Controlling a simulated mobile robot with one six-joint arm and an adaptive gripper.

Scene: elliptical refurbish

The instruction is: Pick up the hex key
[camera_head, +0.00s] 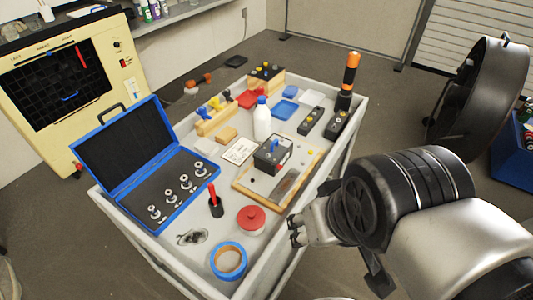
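I cannot make out a hex key with certainty on the grey cart (128,222). A small dark metallic item (192,237) lies near the cart's front left, too small to identify. A red-handled tool (212,195) stands upright in a black holder (216,209) right of the blue case. My gripper (295,231) is at the cart's right edge, right of the red-lidded round container (251,218). The fingertips are small and partly hidden by my arm, so their opening is unclear. I see nothing held in them.
An open blue case (112,146) with several metal pieces fills the cart's left. A blue tape roll (228,261) lies in front. A wooden board (247,196) with a dark box (272,155), a white bottle (262,118) and an orange-black cylinder (348,80) stand farther back. A large fan (478,98) stands right.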

